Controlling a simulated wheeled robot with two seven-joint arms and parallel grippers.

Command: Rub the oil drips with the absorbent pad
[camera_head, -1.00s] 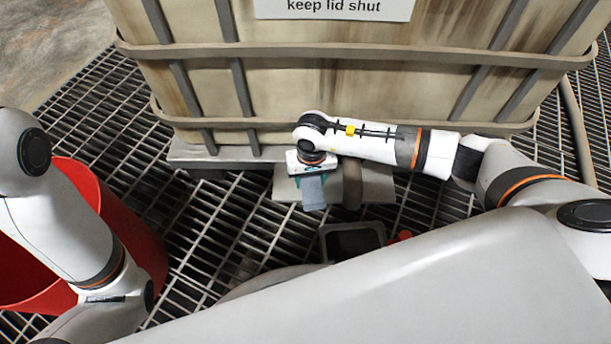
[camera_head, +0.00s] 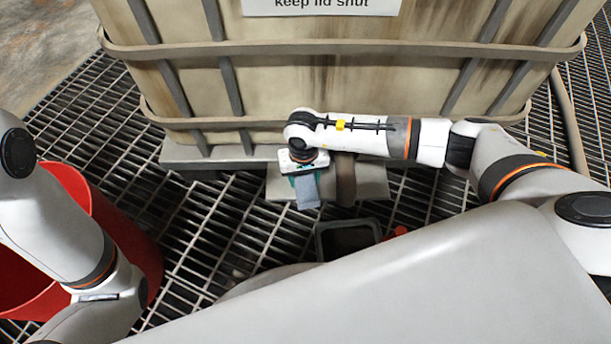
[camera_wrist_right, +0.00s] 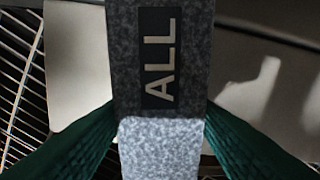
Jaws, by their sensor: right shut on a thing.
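My right gripper (camera_head: 305,178) points down in front of the big beige tank (camera_head: 350,80). Its green fingers are shut on a grey absorbent pad (camera_head: 307,192). The pad fills the middle of the right wrist view (camera_wrist_right: 160,150), with a dark label reading "ALL" on it. The pad hangs over or against a pale plate (camera_head: 279,188) at the foot of the tank; I cannot tell whether it touches. Dark streaks (camera_head: 325,75) run down the tank front. No oil drips can be made out clearly around the pad. My left arm shows at the left, but its gripper is out of view.
A red bin (camera_head: 145,240) stands on the left, partly behind my left arm. A dark open tray (camera_head: 345,238) lies on the grating in front of the plate, with a small red thing (camera_head: 397,232) beside it. Open metal grating (camera_head: 215,230) lies between bin and tray.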

